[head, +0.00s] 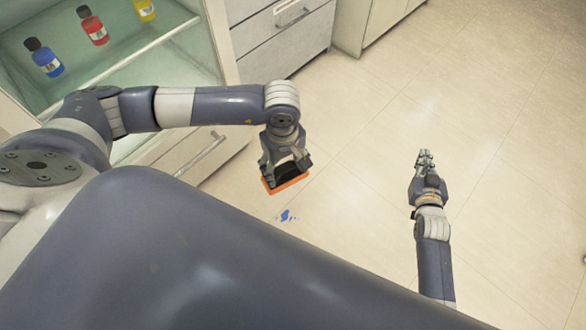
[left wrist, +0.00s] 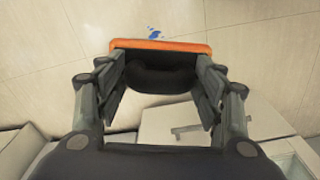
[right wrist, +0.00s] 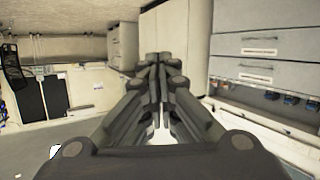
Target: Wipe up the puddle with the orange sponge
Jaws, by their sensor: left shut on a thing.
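The orange sponge (head: 287,184) is under my left gripper (head: 284,172) in the head view. My left gripper is shut on it, and the sponge's orange edge (left wrist: 160,46) shows across the fingertips in the left wrist view. I cannot tell whether the sponge touches the floor. The puddle (head: 288,215) is a few small blue patches on the floor, just below the sponge in the head view and apart from it. It also shows past the sponge in the left wrist view (left wrist: 155,33). My right gripper (head: 424,158) is empty, with its fingers together (right wrist: 153,75).
A glass-fronted cabinet (head: 185,35) with blue, red (head: 94,27) and yellow bottles stands at the upper left. Grey drawers (head: 285,45) stand at the back. The tiled floor (head: 500,150) is clear to the right.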

